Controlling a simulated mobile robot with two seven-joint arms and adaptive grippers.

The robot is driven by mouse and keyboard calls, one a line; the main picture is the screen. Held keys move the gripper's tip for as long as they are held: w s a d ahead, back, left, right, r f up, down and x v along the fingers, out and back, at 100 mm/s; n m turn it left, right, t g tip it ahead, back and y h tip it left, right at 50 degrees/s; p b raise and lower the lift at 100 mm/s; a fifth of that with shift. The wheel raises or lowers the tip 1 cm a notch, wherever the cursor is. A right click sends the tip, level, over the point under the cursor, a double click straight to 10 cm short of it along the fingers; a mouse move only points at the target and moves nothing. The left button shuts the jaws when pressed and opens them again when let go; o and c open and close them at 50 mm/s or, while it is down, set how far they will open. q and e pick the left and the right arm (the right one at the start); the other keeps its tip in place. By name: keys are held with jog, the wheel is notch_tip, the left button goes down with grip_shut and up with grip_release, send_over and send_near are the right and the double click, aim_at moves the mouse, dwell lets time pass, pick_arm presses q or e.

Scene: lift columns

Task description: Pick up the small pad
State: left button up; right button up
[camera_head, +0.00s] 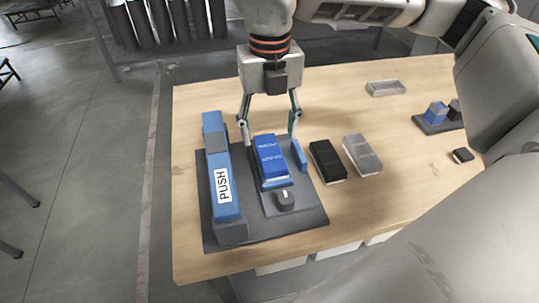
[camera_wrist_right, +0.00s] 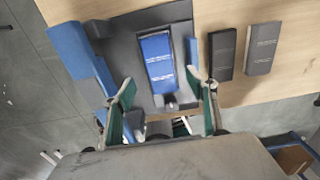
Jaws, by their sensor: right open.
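No object is labelled as the small pad, so I cannot tell for certain which one it is. A blue block with pale lettering (camera_head: 270,156) sits in a dark grey fixture (camera_head: 295,215); it also shows in the wrist view (camera_wrist_right: 157,62). A small dark piece (camera_head: 463,155) lies alone on the table at the right. My right gripper (camera_head: 268,128) is open and empty, pointing down over the fixture, with its fingers on either side of the blue block in the picture. The wrist view shows its spread fingers (camera_wrist_right: 165,90). My left gripper is not in view.
A blue bar marked PUSH (camera_head: 221,180) stands on the fixture's left side. Black (camera_head: 327,161) and grey (camera_head: 362,155) boxes lie to its right. A shallow grey tray (camera_head: 385,88) and a dark stand with blocks (camera_head: 437,125) are farther right. Bare wood lies between.

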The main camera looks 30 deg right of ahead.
notch_tip(320, 180, down, 6)
jog(key=shift+r, duration=0.1)
jog(key=c, duration=1.4)
jog(key=shift+w+r, duration=0.15)
jog(key=shift+r, duration=0.35)
notch_tip(320, 180, up, 19)
jog(key=p, duration=0.2)
notch_tip(320, 180, up, 7)
jog(key=p, duration=0.6)
send_over(269, 151)
